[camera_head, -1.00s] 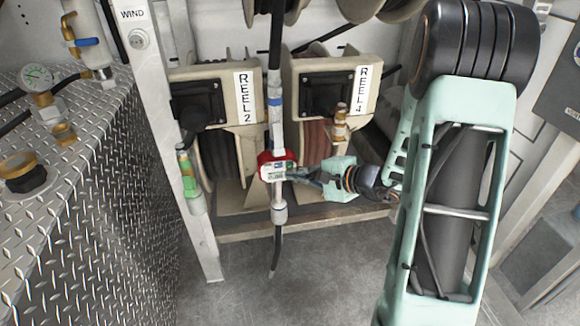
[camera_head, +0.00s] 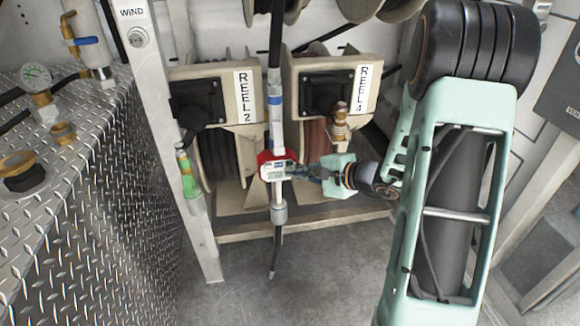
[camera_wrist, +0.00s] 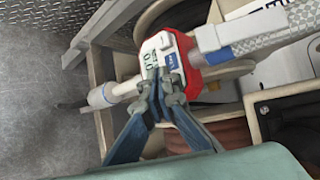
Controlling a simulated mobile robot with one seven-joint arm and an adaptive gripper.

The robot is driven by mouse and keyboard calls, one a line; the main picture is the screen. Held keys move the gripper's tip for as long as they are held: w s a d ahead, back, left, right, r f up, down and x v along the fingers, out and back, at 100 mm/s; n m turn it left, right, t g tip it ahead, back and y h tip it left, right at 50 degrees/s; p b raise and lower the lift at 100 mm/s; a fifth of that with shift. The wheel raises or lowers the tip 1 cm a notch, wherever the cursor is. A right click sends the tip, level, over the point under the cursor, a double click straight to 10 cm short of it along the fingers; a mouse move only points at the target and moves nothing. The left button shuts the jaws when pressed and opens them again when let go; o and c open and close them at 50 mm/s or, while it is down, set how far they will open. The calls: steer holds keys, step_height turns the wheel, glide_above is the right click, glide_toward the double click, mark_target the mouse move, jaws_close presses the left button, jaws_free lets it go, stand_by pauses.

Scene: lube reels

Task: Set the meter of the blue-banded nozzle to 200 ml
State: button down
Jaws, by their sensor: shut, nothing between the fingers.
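The nozzle (camera_head: 277,128) hangs upright from a black hose in the head view, with a blue band (camera_head: 276,99) on its upper part. Its red-cased meter (camera_head: 265,168) sits midway down and also shows in the wrist view (camera_wrist: 191,78). The white meter face carries a small display (camera_wrist: 150,60), which seems to read 0.0, and a blue button or label. My gripper (camera_head: 296,168) is at the meter's right side in the head view. In the wrist view its closed fingertips (camera_wrist: 158,76) are at the face, hiding part of it. I cannot tell whether they touch.
Reel 2 (camera_head: 213,70) and Reel 4 (camera_head: 341,65) stand behind the nozzle. A green-banded nozzle (camera_head: 188,172) hangs at the left post, and a brass-coloured one (camera_head: 340,125) is before Reel 4. A diamond-plate surface (camera_head: 115,150) fills the left. The floor below is clear.

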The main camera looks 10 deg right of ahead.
steer(key=shift+w+b, duration=0.35)
steer(key=shift+w, duration=0.35)
stand_by(0.7)
steer(key=shift+s, duration=0.1)
steer(key=shift+s+b, duration=0.5)
steer(key=shift+s, duration=0.55)
steer(key=shift+d+f+b, duration=0.1)
steer(key=shift+b, duration=0.35)
steer(key=shift+s, duration=0.1)
steer(key=shift+w+b, duration=0.3)
steer(key=shift+w, duration=0.2)
